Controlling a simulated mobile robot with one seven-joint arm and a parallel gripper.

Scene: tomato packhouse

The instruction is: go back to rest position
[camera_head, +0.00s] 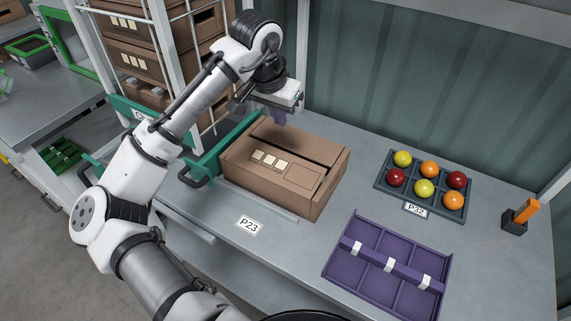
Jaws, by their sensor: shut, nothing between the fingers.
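My gripper (277,117) hangs from the bent arm above the back left part of a closed brown cardboard box (265,190). Its fingers point down and are shut with nothing visible between them. The fingertips are close over the box top, and I cannot tell if they touch it. The box sits on the grey bench with its top flaps down and pale labels on it.
A dark tray (417,204) of red, yellow and orange tomatoes stands back right. A purple divided tray (345,270) lies front right. An orange tool in a black holder (515,219) stands far right. A rack with stacked boxes (133,62) and a green frame (208,167) flank the arm.

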